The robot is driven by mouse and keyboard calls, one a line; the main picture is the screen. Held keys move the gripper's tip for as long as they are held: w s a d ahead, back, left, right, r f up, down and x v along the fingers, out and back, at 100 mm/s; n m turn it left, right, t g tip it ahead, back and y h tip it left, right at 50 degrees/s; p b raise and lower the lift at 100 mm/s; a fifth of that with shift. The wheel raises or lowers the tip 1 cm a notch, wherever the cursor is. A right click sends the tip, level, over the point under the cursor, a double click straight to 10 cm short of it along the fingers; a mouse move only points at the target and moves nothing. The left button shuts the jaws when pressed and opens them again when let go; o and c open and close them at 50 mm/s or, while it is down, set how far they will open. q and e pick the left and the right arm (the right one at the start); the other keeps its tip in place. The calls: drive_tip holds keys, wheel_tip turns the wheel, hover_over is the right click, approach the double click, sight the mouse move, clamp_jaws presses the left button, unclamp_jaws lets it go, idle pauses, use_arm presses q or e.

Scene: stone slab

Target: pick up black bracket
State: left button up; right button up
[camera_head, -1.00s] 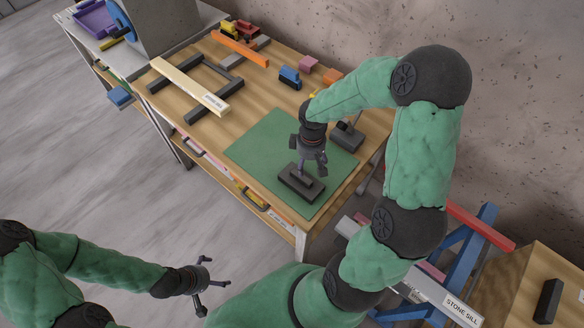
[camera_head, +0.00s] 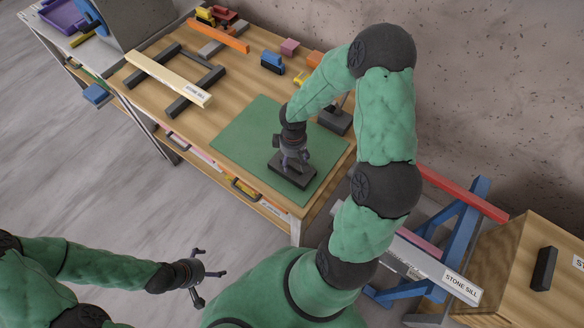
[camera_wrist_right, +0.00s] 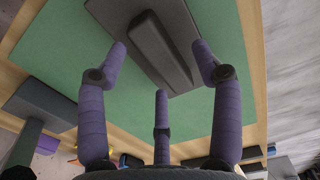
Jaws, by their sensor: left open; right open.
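The black bracket (camera_head: 303,178) lies on the green mat (camera_head: 245,135) on the workbench, a flat dark base with a raised block on top. In the right wrist view the bracket (camera_wrist_right: 158,45) is at the top, partly cut off by the frame edge. My right gripper (camera_head: 291,164) is directly over the bracket, its three purple fingers (camera_wrist_right: 160,62) spread open around and above the block. I cannot tell whether they touch it. My left gripper (camera_head: 207,282) is open and empty, away from the bench at lower left.
A dark stand (camera_head: 336,120) is just behind the mat. A pale wooden bar (camera_head: 165,78) lies across a dark frame. A blue block (camera_head: 272,63) and an orange bar (camera_head: 218,36) lie further back. A blue trestle (camera_head: 455,240) and a wooden crate (camera_head: 500,265) stand at right.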

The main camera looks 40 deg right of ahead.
wheel_tip(320, 180, down, 2)
drive_tip(key=shift+f, duration=0.1)
drive_tip(key=c, duration=1.3)
drive_tip(key=shift+o, duration=0.2)
drive_tip(key=shift+r, duration=0.2)
